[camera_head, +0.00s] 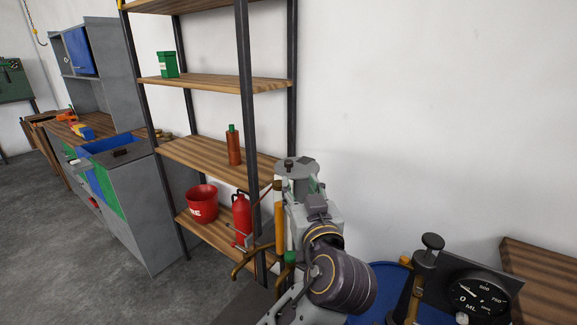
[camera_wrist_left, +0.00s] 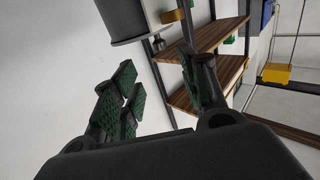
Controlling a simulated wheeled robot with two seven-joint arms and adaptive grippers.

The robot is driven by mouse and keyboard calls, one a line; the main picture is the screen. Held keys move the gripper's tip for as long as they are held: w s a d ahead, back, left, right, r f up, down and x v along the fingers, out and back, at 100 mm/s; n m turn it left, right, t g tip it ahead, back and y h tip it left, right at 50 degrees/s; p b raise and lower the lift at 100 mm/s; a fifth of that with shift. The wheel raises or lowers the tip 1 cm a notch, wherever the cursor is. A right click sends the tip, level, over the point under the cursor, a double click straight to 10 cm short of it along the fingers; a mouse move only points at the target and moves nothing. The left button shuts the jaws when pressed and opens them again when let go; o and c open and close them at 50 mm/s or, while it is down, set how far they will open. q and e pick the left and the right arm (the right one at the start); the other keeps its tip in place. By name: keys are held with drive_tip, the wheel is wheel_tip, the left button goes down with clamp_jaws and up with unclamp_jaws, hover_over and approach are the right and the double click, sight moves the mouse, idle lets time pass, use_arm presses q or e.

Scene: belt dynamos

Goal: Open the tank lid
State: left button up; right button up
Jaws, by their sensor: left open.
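A round grey lid (camera_head: 300,166) with a small dark knob lies flat on top of a grey tank in the head view, in front of the shelf's right post. The tank below it is mostly hidden by my left arm. My left gripper (camera_wrist_left: 158,78) is open, its green-padded fingers apart with nothing between them in the wrist view. A grey cylindrical body with a dark rim (camera_wrist_left: 112,22) is close by at the top of that view; I cannot tell which part of the tank it is. In the head view the fingers are hidden behind my wrist. My right gripper is not in view.
A wooden shelf rack (camera_head: 215,85) stands behind, holding a red bucket (camera_head: 202,204), a red extinguisher (camera_head: 241,217) and a brown bottle (camera_head: 234,146). Brass pipes (camera_head: 248,258) run left of my arm. A gauge (camera_head: 480,295) and a blue drum (camera_head: 380,280) are at lower right.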

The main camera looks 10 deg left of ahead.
sight(289, 164)
use_arm(q)
drive_tip(key=shift+w, duration=0.1)
drive_tip(key=p+x, duration=0.1)
drive_tip(key=x, duration=1.1)
drive_tip(key=shift+x, duration=0.8)
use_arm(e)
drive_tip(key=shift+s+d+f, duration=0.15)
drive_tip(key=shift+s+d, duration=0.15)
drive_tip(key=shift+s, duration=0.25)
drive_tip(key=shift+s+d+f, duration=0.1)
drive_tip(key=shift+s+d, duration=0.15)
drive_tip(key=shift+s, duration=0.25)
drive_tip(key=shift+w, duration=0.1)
use_arm(q)
drive_tip(key=shift+c, duration=0.5)
clamp_jaws()
